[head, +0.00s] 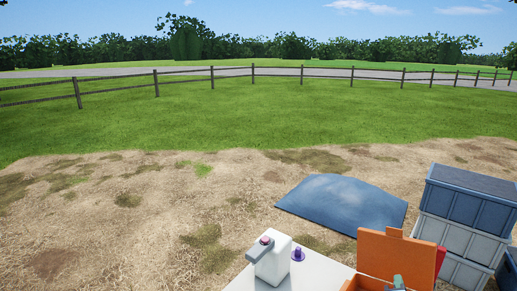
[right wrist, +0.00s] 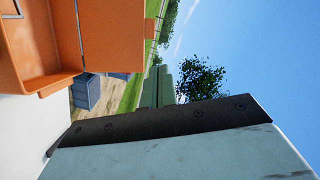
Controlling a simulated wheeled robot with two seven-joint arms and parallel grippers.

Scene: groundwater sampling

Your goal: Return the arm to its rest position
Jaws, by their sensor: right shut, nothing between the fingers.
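My right gripper (head: 397,283) shows only as a small grey-green piece at the bottom edge of the head view, in front of the open orange case (head: 398,258). In the right wrist view its two pale green fingers (right wrist: 158,88) are together with nothing between them. The wrist view is turned on its side, with the orange case (right wrist: 40,45) at the upper left, apart from the fingers. My left gripper is not in view.
A white table (head: 318,273) holds a white jug (head: 272,262) with a grey top and a small purple piece (head: 297,254). Stacked crates (head: 465,205) stand at the right, beside a blue tarp (head: 340,203) on the ground. The ground at the left is open.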

